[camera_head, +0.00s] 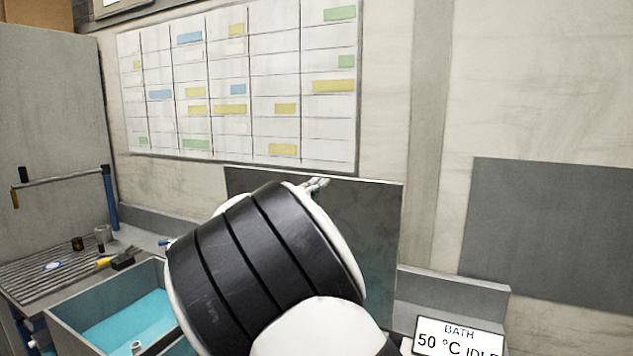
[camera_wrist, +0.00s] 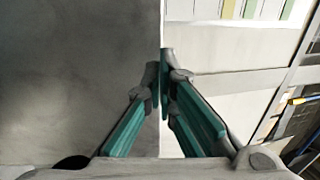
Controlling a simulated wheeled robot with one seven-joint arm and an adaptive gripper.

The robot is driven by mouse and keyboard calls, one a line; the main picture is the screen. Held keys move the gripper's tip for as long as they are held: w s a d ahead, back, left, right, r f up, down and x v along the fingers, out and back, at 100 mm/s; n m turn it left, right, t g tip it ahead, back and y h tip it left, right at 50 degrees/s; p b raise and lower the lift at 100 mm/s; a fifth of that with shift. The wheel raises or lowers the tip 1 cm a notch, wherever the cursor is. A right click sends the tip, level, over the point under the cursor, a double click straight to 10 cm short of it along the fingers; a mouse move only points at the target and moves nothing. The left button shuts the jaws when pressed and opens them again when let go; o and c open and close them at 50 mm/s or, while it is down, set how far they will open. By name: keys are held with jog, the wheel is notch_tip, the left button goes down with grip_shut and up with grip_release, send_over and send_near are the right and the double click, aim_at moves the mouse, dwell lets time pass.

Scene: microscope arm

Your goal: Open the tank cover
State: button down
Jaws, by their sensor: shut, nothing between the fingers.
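The tank (camera_head: 55,320) stands at the lower left in the head view, with blue water inside. A grey panel that looks like the tank cover (camera_head: 382,235) stands about upright behind my arm; the arm hides its middle and most of its hinge side. My gripper (camera_head: 320,184) shows only as a small tip at the panel's upper edge. In the wrist view my gripper (camera_wrist: 166,58) is shut and empty. The panel (camera_wrist: 75,65) fills the left there, and its edge runs beside the fingertips. I cannot tell whether they touch it.
The bath display (camera_head: 458,340) reads 50 °C at the lower right. A ribbed drainboard (camera_head: 40,270) with small tools and cups lies left of the tank. A wall chart (camera_head: 240,85) hangs behind. A grey wall panel (camera_head: 550,230) is at the right.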

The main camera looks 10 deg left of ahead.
jog(key=r+v, duration=0.2)
jog(key=v, duration=0.9)
jog(key=s+d+f+m+g+h, duration=0.15)
jog(key=d+m+g, duration=0.25)
jog(key=d+m, duration=0.5)
jog(key=s+d+m+g+h, duration=0.1)
jog(key=d+m+g+h, duration=0.3)
jog(key=d, duration=0.9)
jog(key=s+d+f+m+g+y, duration=0.3)
jog(key=s+d+m+g, duration=0.1)
jog(key=s+d+m, duration=0.6)
jog(key=s+d+f+m+g+y, duration=0.1)
jog(key=s+d+m+g+y, duration=0.4)
jog(key=s+m, duration=0.75)
jog(key=s+a+m+t+y, duration=0.3)
jog(key=s+m, duration=1.1)
jog(key=m, duration=0.1)
jog(key=shift+a+f, duration=0.35)
jog(key=shift+a, duration=0.05)
